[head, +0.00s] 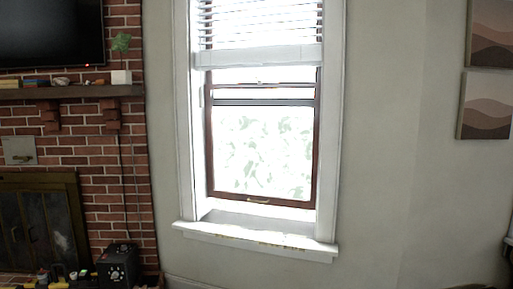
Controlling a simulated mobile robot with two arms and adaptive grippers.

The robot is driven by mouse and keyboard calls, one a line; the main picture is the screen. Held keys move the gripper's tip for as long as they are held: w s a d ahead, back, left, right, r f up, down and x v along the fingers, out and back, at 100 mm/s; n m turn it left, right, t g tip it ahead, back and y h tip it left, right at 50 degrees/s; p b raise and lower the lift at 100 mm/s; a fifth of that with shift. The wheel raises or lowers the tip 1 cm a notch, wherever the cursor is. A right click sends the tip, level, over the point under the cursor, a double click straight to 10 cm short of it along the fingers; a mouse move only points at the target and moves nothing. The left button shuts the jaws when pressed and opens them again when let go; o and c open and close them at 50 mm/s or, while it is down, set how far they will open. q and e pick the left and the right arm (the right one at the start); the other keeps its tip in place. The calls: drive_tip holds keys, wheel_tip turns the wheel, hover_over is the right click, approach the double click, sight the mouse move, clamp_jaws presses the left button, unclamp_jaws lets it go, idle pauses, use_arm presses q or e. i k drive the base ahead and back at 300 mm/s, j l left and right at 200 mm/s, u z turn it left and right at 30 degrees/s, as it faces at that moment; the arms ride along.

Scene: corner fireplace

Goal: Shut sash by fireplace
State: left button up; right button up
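The window by the fireplace stands in the middle of the head view, in a white frame (184,120). Its lower sash (209,150) has a brown wooden frame and bright glass with pale leaf shapes behind. A small pale handle (258,200) sits on the sash's bottom rail. A pale band lies between this rail and the white sill (258,240); I cannot tell how much of it is open gap. The brick fireplace (112,180) is at left, with a dark firebox door (35,230). Neither of my grippers is in view.
A half-lowered white blind (258,57) covers the window top. A mantel shelf (70,92) with small items and a plant (121,60) juts out left. A black box (118,265) stands low by the bricks. Bare wall (385,170) lies right of the window.

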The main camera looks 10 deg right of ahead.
sight(310, 204)
drive_tip(key=i+j, duration=0.1)
drive_tip(key=i, duration=0.3)
drive_tip(key=i+j+z, duration=0.1)
drive_tip(key=i, duration=0.25)
drive_tip(key=i+j, duration=0.2)
drive_tip(key=i, duration=0.2)
